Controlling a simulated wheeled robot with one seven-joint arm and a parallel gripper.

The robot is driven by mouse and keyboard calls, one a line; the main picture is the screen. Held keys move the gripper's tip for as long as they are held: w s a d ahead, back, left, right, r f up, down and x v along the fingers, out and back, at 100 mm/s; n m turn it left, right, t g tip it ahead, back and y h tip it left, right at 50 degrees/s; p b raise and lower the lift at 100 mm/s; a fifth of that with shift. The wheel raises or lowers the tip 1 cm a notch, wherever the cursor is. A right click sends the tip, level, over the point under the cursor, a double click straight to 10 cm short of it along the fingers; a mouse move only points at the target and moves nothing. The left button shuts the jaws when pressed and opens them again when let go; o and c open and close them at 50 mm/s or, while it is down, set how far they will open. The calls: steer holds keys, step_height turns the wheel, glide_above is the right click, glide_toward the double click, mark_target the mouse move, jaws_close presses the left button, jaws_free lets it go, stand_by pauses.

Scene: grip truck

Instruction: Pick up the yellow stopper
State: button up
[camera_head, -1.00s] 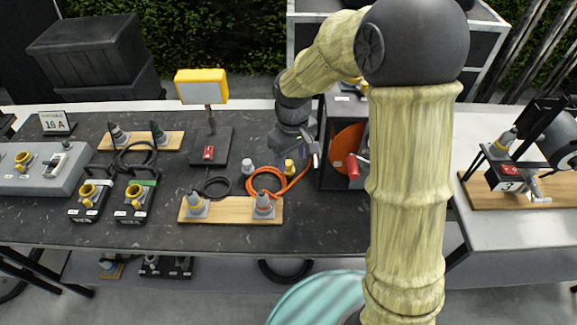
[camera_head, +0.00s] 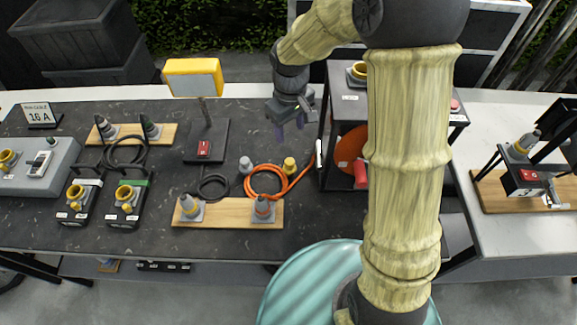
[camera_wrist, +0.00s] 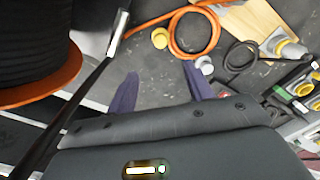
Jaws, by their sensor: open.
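The yellow stopper (camera_head: 290,166) stands on the dark table, right of the orange cable coil. In the wrist view the yellow stopper (camera_wrist: 160,38) lies beyond the fingertips, near the top middle. A grey-white stopper (camera_head: 246,165) stands left of it, and it also shows in the wrist view (camera_wrist: 204,65). My gripper (camera_head: 290,127) hangs above and behind the yellow stopper in the head view, apart from it. In the wrist view my gripper (camera_wrist: 159,72) has its two purple fingers spread with nothing between them.
An orange cable coil (camera_head: 249,190) lies beside the stopper. A dark-framed stand with an orange cable reel (camera_head: 350,146) stands close on the right. A wooden board (camera_head: 226,214) with two connectors lies in front. A yellow-framed lamp (camera_head: 193,79) stands at back left.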

mark_target(290, 161)
step_height(290, 161, down, 12)
steer(key=shift+s+f+p, duration=0.1)
steer(key=shift+s+p, duration=0.05)
steer(key=shift+p, duration=0.65)
steer(key=shift+f, duration=0.1)
steer(key=shift+d+f+p, duration=0.1)
steer(key=shift+f+p, duration=0.75)
steer(key=shift+f, duration=1.65)
steer(key=c, duration=0.8)
